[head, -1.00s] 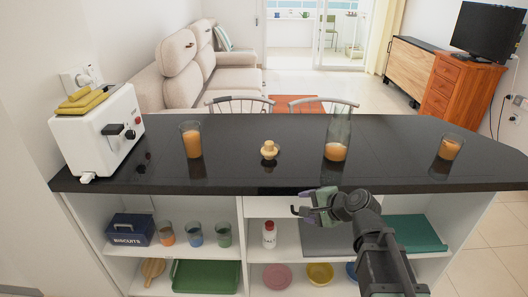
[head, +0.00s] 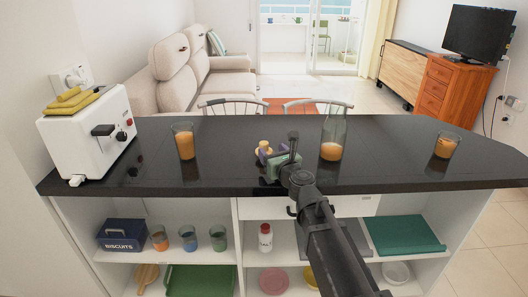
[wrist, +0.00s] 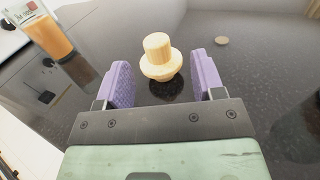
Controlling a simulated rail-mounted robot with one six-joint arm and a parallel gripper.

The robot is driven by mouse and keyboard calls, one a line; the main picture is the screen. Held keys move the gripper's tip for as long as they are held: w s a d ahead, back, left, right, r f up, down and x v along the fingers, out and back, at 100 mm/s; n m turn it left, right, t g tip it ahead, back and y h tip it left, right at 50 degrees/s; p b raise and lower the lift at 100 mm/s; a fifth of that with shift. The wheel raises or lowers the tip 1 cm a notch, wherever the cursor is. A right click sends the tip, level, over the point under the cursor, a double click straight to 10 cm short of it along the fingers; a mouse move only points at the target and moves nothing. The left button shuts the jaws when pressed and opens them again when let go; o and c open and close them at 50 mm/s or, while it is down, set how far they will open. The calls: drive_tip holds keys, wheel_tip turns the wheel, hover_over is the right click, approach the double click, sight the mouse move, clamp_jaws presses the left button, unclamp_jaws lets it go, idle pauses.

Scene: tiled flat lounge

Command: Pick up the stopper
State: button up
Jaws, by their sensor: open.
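The stopper (wrist: 157,55) is a pale wooden piece with a round knob on a wider collar. It stands on the black counter. In the head view the stopper (head: 263,146) is partly hidden by my gripper (head: 272,160). In the wrist view my gripper (wrist: 157,85) is open, with purple finger pads on either side. The stopper shows just beyond the fingertips, roughly centred between them. I cannot see it touching either finger.
On the black counter (head: 350,180), a glass of orange drink (head: 185,142) stands to the left. A clear bottle with orange liquid (head: 332,140) stands close on the right, and another glass (head: 446,146) farther right. A white toaster (head: 90,133) is at the left end.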

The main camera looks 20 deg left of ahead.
sight(266, 146)
drive_tip(key=x, duration=0.5)
drive_tip(key=shift+a, duration=0.25)
drive_tip(key=shift+s, duration=0.15)
drive_tip(key=c, duration=1)
